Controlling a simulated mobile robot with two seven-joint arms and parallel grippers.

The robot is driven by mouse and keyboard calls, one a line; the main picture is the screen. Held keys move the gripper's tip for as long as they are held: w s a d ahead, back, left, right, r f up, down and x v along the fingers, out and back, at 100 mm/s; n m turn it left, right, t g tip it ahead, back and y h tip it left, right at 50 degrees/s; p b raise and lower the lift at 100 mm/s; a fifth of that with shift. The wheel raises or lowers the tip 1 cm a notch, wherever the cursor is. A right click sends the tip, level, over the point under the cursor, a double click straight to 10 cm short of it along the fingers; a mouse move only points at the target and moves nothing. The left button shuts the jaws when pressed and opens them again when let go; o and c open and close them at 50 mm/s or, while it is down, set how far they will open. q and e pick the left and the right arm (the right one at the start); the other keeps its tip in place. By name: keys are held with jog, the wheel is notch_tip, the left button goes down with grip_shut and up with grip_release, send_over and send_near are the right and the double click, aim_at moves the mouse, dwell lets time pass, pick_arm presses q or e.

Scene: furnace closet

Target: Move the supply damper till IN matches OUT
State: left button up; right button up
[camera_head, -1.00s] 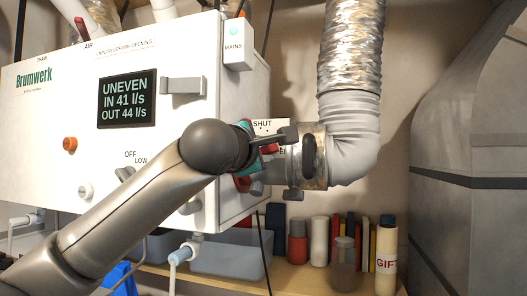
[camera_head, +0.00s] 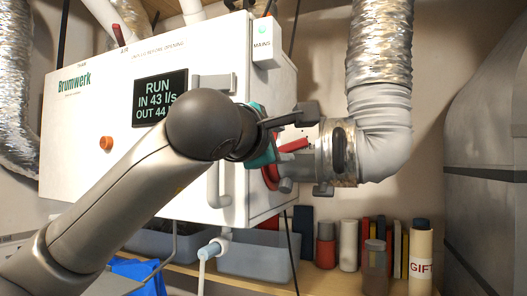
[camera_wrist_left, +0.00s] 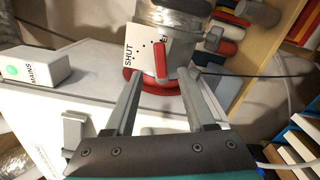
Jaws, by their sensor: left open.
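The white Brumwerk unit (camera_head: 90,130) carries a dark display (camera_head: 160,96) that reads RUN, IN 43 l/s and OUT 44, its right edge covered by my arm. On the unit's right side the supply damper's red lever (camera_head: 293,146) shows beside the metal duct collar (camera_head: 335,152). In the left wrist view the red lever (camera_wrist_left: 161,62) stands in front of a white plate (camera_wrist_left: 143,45) marked SHUT. My left gripper (camera_head: 296,140) is open at the lever. Its fingertips (camera_wrist_left: 161,78) lie either side of the lever's end; contact cannot be told.
A grey flexible duct (camera_head: 382,125) bends into the collar. A MAINS box (camera_head: 266,45) sits at the unit's top right corner. Below, a shelf (camera_head: 300,280) holds a grey bin (camera_head: 255,262), bottles and a GIFT tube (camera_head: 421,262). Cables hang nearby.

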pick_arm(q)
jog(key=b+v, duration=0.2)
jog(key=v, duration=0.6)
jog(key=shift+w, duration=0.1)
